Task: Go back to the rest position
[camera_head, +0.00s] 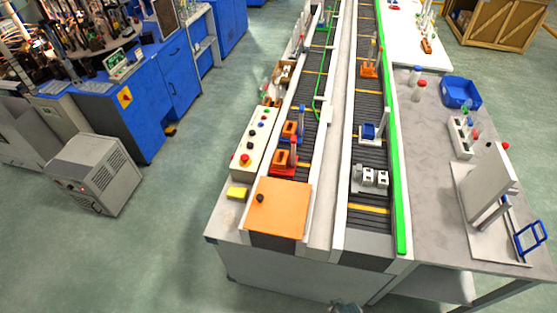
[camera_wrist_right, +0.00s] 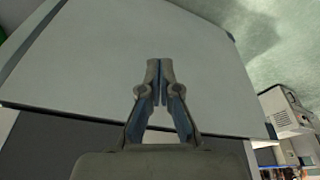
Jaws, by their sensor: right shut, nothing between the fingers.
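My right gripper (camera_wrist_right: 160,80) shows in the right wrist view, its two fingers together and nothing between them. It is in front of a large pale panel (camera_wrist_right: 215,70) and appears apart from it. In the head view only a small grey piece of one of my arms shows at the bottom edge, by the front of the conveyor bench (camera_head: 290,277). My left gripper is not in view.
The bench carries two conveyor lanes, an orange plate (camera_head: 280,208), a button box (camera_head: 254,141) and a white stand (camera_head: 490,190). A blue bin (camera_head: 460,92) sits at right. A grey cabinet (camera_head: 95,172) stands at left. The floor between is clear.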

